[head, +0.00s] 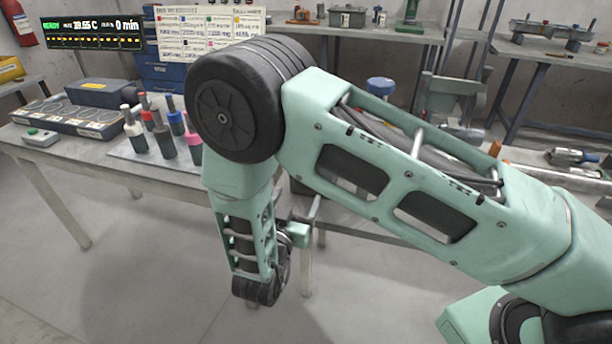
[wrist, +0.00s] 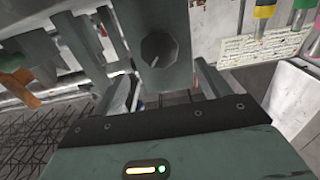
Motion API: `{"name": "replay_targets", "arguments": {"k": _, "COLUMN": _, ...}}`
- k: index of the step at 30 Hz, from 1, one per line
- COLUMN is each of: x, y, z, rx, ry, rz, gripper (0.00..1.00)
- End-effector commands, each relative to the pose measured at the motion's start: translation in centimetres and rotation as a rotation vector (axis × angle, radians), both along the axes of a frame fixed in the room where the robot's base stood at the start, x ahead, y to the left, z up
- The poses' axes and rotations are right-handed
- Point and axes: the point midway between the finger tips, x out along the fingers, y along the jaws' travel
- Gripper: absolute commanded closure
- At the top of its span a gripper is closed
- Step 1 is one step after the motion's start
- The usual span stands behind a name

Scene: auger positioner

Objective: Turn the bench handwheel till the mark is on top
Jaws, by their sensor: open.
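In the wrist view, a dark, round, faceted knob (wrist: 160,49) sits on a grey upright block (wrist: 180,80). It may be the bench handwheel, but I cannot be sure. A small pale mark shows near the knob's lower edge in that view. My gripper (wrist: 168,90) is open, with its fingers to either side below the knob. The knob appears beyond the fingers, and nothing shows clasped between them. In the head view my arm covers the middle of the scene, and my gripper's fingertips and the handwheel cannot be made out.
The left bench (head: 100,165) bears several coloured-capped bottles (head: 166,142) and a dark tray (head: 75,120). A bench with metal parts (head: 572,157) stands at right. Bars and orange-tipped parts (wrist: 20,85) crowd the wrist view's left. Grey floor (head: 130,285) is open in front.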

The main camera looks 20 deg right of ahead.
Motion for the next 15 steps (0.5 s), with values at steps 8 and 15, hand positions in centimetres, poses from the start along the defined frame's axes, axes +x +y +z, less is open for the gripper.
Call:
{"name": "replay_targets", "arguments": {"k": 8, "x": 4.5, "y": -3.4, "z": 0.1, "rx": -0.001, "ry": 0.001, "rz": -0.003, "gripper": 0.24}}
{"name": "replay_targets", "arguments": {"k": 15, "x": 6.6, "y": -4.8, "z": 0.0, "rx": 0.000, "ry": 0.001, "rz": 0.000, "gripper": 0.24}}
